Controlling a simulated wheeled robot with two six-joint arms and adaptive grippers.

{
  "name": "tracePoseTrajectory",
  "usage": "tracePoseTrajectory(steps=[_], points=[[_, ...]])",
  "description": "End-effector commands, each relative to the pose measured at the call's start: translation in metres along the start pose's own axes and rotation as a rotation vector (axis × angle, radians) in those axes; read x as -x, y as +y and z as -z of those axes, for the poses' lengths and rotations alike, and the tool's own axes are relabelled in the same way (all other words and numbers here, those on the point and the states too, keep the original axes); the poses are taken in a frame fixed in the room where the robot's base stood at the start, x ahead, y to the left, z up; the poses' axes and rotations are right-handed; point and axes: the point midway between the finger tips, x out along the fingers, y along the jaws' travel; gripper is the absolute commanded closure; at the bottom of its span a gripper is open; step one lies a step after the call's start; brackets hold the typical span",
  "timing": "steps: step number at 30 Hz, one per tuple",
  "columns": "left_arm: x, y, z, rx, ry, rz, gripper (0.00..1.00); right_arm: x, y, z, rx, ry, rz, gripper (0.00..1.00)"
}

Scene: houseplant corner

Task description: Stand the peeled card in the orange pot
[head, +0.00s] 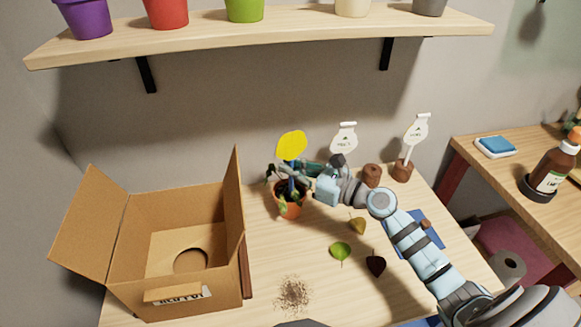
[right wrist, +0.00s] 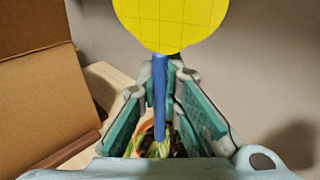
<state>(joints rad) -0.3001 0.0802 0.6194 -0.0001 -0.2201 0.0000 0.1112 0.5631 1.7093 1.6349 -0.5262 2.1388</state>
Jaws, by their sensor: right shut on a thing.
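The yellow round card (head: 292,145) stands upright on a blue stick above the orange pot (head: 289,210), which holds a leafy plant. My right gripper (head: 300,172) is shut on the blue stick, below the yellow head. In the right wrist view the card (right wrist: 172,22) shows a faint grid, and its stick (right wrist: 159,95) runs down between the fingers (right wrist: 160,85) toward the leaves in the pot (right wrist: 140,130). The stick's lower end overlaps the plant; I cannot tell whether it is in the soil. My left gripper is not in view.
An open cardboard box (head: 128,240) stands left of the pot. Loose leaves (head: 341,251) and spilled soil (head: 293,293) lie in front. White tags on brown bases (head: 402,171) stand behind my arm. A shelf (head: 270,37) of coloured pots hangs above.

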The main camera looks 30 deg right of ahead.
Motion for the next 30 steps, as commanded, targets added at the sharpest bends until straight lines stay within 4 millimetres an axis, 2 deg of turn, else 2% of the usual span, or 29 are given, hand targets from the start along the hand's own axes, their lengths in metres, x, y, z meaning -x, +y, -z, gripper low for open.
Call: tracePoseTrajectory(steps=[30], points=[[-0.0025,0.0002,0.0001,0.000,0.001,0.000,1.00,-0.0003,0.0000,0.0072,0.000,0.000,0.000,1.00]])
